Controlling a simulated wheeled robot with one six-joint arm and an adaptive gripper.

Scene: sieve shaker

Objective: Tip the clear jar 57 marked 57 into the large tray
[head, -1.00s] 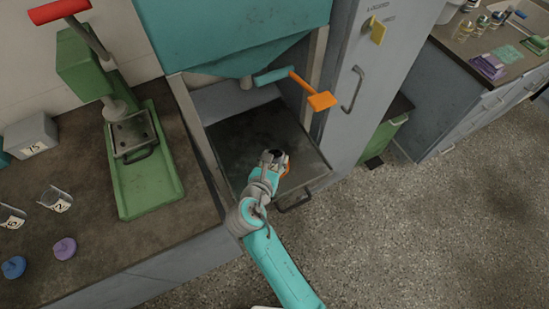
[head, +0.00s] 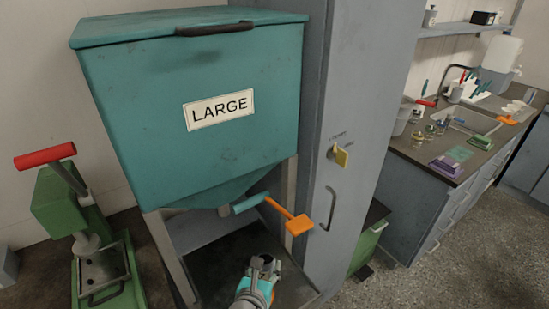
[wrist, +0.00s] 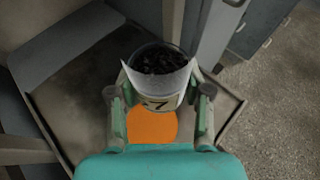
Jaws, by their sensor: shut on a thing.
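The clear jar (wrist: 160,78) shows in the wrist view, filled with dark granules. Its label is partly hidden and only a 7 reads clearly. My gripper (wrist: 160,108) is shut on the jar, with one finger on each side. It shows at the bottom of the head view (head: 262,266), where the jar itself is hard to make out. The jar looks upright, with its contents inside. The large tray (wrist: 75,105) is a dark, flat surface beneath the jar and gripper. In the head view it lies under the teal hopper marked LARGE (head: 195,150).
An orange-ended lever (head: 299,224) sticks out under the hopper, close above my gripper. A green press (head: 100,270) with a red handle stands to the left. Open floor (head: 450,265) lies at the right.

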